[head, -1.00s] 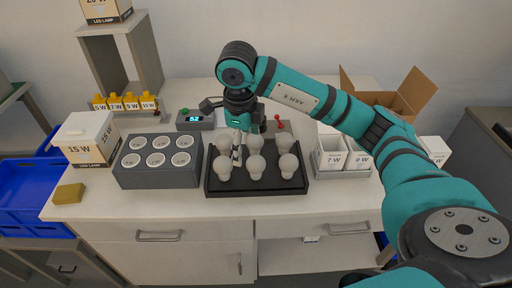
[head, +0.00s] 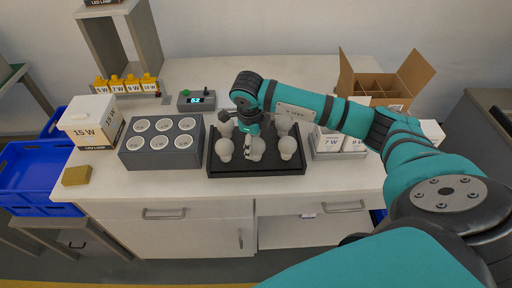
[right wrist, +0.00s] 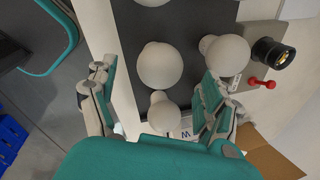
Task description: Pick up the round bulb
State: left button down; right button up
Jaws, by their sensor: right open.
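Several pale frosted bulbs stand on a dark tray (head: 258,169) in the head view. My right gripper (head: 252,142) is low over the tray's middle column, partly covering the bulbs there. In the right wrist view my right gripper (right wrist: 157,76) is open, with a wide rounded bulb (right wrist: 160,65) between and beyond its fingers; this looks like the front middle bulb (head: 257,150). I cannot tell whether the fingers touch it. Another bulb (right wrist: 228,54) is close beside the right-hand finger, and a smaller-looking bulb (right wrist: 164,110) sits near the palm. My left gripper is not in view.
A grey block with several round sockets (head: 160,160) stands left of the tray. A display box (head: 197,101) is behind. Small white boxes (head: 340,144) stand right of the tray, with an open divided carton (head: 385,85) behind. A yellow block (head: 76,175) lies at the front left.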

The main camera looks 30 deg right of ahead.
aim_at(256, 142)
jog(key=p+x, duration=0.1)
jog(key=x, duration=0.2)
jog(key=shift+s+d+f, duration=0.1)
jog(key=shift+d+f, duration=0.1)
jog(key=shift+f, duration=0.6)
jog(key=c, duration=1.2)
jog(key=shift+r, duration=0.15)
